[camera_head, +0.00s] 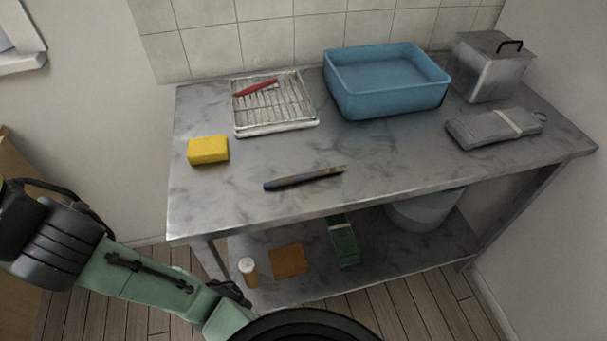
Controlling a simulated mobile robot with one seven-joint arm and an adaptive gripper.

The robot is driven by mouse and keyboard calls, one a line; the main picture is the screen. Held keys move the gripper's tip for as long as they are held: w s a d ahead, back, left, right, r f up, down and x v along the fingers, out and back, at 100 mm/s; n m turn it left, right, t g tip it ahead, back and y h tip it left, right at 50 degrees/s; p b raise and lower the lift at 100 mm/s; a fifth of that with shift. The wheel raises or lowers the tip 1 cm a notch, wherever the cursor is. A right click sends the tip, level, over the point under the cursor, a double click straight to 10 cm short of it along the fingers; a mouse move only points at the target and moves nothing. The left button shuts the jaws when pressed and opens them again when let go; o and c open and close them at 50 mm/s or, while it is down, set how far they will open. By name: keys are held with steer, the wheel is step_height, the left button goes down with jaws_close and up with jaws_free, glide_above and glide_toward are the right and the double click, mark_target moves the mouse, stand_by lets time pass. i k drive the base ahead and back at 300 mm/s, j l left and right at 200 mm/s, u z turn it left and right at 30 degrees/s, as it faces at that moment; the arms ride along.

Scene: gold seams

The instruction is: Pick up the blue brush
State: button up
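A slim brush (305,178) lies flat on the metal table (240,205), near its front edge and left of the middle. Its dark blue handle points left and its brownish end points right. Nothing touches it. My green and black arm comes in from the left and runs down to the bottom of the picture, left of and below the tabletop. I cannot make out my gripper's fingers, and nothing of mine is at the brush.
A yellow sponge (208,150), a wire rack (290,112) with a red-handled tool (256,88), a blue basin (388,104), a lidded metal box (490,68) and folded grey cloth (484,130) stand around it. The lower shelf (320,281) holds several items. The table around the brush is clear.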

mark_target(287, 181)
steer(key=i+l+u, duration=0.25)
steer(key=l, duration=0.55)
steer(key=l+u, duration=0.3)
steer(key=l, duration=0.5)
steer(key=k, duration=0.05)
